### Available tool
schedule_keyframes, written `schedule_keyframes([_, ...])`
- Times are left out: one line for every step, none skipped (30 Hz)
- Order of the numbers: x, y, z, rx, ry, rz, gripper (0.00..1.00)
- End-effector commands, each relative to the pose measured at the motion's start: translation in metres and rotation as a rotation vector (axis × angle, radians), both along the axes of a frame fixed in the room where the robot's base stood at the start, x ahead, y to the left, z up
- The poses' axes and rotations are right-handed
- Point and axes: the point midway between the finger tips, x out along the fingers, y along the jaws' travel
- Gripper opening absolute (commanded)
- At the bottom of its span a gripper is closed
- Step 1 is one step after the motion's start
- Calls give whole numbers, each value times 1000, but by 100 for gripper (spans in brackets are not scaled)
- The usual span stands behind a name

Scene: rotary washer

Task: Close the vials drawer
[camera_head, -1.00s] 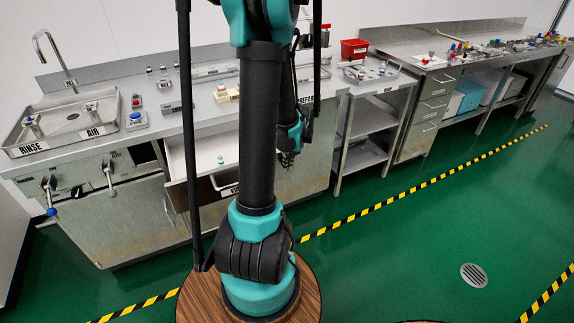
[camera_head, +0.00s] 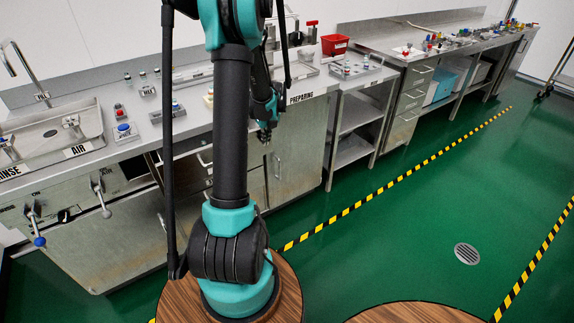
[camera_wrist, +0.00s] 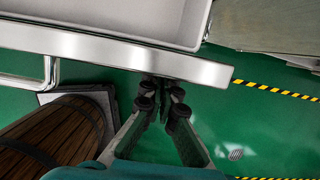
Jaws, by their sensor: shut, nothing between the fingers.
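The vials drawer is pulled out in the wrist view, where its metal front edge (camera_wrist: 110,47) and grey inside show. Its bar handle (camera_wrist: 48,72) is at the left. In the head view my arm covers most of the drawer; part of its handle (camera_head: 205,160) shows just left of the arm. My gripper (camera_wrist: 160,84) is shut and empty, with its fingertips by the drawer front, toward its right end. Whether they touch it, I cannot tell. In the head view my gripper (camera_head: 265,136) hangs in front of the counter, right of the drawer handle.
The counter holds a sink (camera_head: 45,140), button boxes and small vials. A cabinet under the PREPARING label (camera_head: 300,98) and an open shelf unit (camera_head: 355,120) stand to the right. Green floor (camera_head: 400,220) with striped tape is clear in front.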

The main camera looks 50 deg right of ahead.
Motion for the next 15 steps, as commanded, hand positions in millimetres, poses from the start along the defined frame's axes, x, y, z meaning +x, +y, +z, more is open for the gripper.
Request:
schedule_keyframes([12, -2, 0, 0, -1, 3, 0])
schedule_keyframes([17, -4, 0, 0, -1, 2, 0])
schedule_keyframes([25, -5, 0, 0, -1, 2, 0])
schedule_keyframes([30, -6, 0, 0, -1, 2, 0])
schedule_keyframes([34, -8, 0, 0, -1, 2, 0])
schedule_keyframes([39, -9, 0, 0, -1, 1, 0])
schedule_keyframes([43, -10, 0, 0, -1, 1, 0])
schedule_keyframes([46, -10, 0, 1, -1, 0, 0])
schedule_keyframes([51, -11, 0, 0, -1, 1, 0])
schedule_keyframes([53, -12, 0, 0, -1, 1, 0])
schedule_keyframes([56, -13, 0, 1, 0, 1, 0])
schedule_keyframes([58, -13, 0, 1, 0, 1, 0])
schedule_keyframes([59, -14, 0, 1, 0, 0, 0])
schedule_keyframes([61, -14, 0, 1, 0, 0, 0])
schedule_keyframes([62, -14, 0, 1, 0, 0, 0])
